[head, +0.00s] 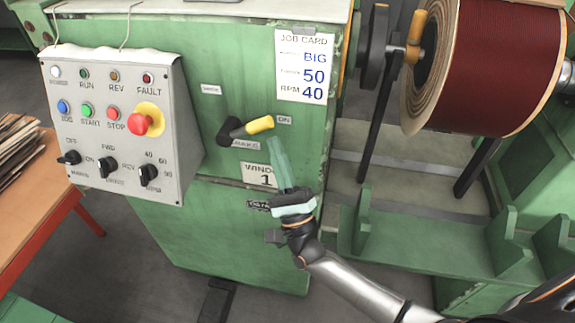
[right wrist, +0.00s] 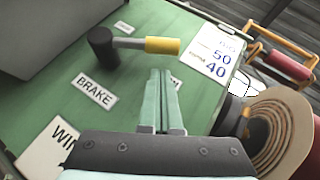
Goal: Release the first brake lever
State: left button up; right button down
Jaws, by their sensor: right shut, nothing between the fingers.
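The brake lever (head: 246,128) is on the green cabinet front, a black hub with a grey shaft and a yellow grip. It points right and slightly up, towards the "ON" label (head: 284,120). It also shows in the right wrist view (right wrist: 135,45), above the "BRAKE" label (right wrist: 94,92). My right gripper (head: 274,142) is shut and empty. In the head view its fingertips show just below the yellow grip. In the right wrist view the fingertips (right wrist: 160,75) also appear below the grip, with a small gap in the picture. My left gripper is not in view.
A grey control box (head: 120,125) with buttons, knobs and a red emergency stop juts out left of the lever. A job card (head: 303,65) is fixed above right. A dark red wire spool (head: 505,60) stands to the right. A wooden table (head: 40,185) is at far left.

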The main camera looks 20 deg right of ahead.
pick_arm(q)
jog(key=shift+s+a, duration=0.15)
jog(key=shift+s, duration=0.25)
pick_arm(e)
jog(key=shift+w+a+r, duration=0.1)
jog(key=shift+a+r, duration=0.4)
jog(key=shift+r, duration=0.3)
pick_arm(q)
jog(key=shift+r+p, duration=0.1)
jog(key=shift+p, duration=0.2)
